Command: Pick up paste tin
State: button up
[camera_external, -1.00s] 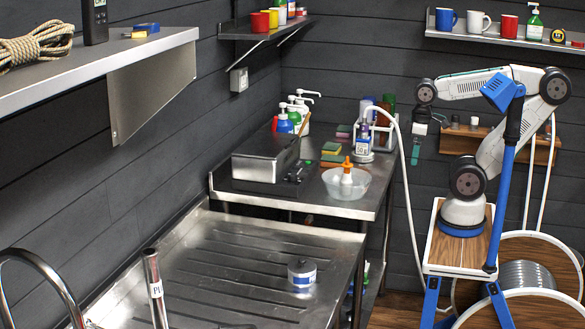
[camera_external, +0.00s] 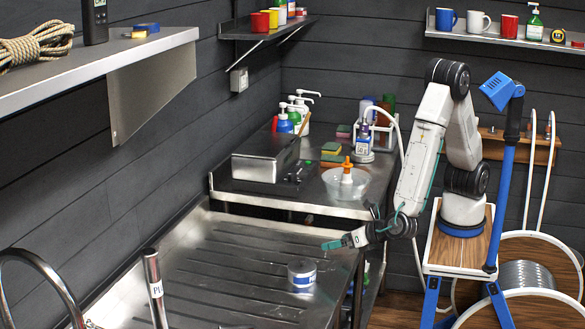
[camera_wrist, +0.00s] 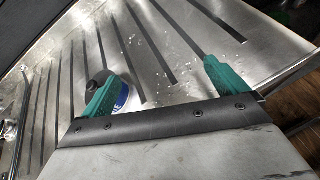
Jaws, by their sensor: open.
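The paste tin (camera_external: 302,275) is a small silver cylinder with a blue and white label. It stands upright on the ribbed steel drainboard (camera_external: 215,262). My gripper (camera_external: 336,243) has green fingers and is above the drainboard, up and to the right of the tin in the external view. In the wrist view my gripper (camera_wrist: 160,82) is open, its two fingers wide apart with bare steel between them. The tin (camera_wrist: 121,97) shows there behind the left finger, which hides part of it. I cannot tell whether they touch; the external view shows them apart.
A steel counter (camera_external: 335,208) behind the drainboard holds a clear bowl (camera_external: 347,183) with an orange-capped bottle, a metal box (camera_external: 262,160) and several pump bottles. A curved faucet (camera_external: 35,262) and an upright post (camera_external: 155,285) stand at the front left. The drainboard around the tin is clear.

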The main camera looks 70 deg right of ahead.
aim_at(309, 267)
jog(key=a+n, duration=0.1)
jog(key=a+f+n+y, duration=0.1)
jog(key=a, duration=0.1)
jog(key=a+n+y, duration=0.1)
jog(key=a, duration=0.1)
jog(key=shift+s+f+t, duration=0.15)
jog(key=shift+f+t, duration=0.15)
jog(key=shift+f, duration=0.1)
jog(key=a+n+y, duration=0.2)
jog(key=a, duration=0.1)
jog(key=a+r+n+y, duration=0.1)
jog(key=a+n, duration=0.1)
jog(key=shift+w, duration=0.35)
jog(key=x, duration=0.7)
jog(key=shift+w+f, duration=0.2)
jog(key=shift+w, duration=0.15)
jog(key=c, duration=1.6)
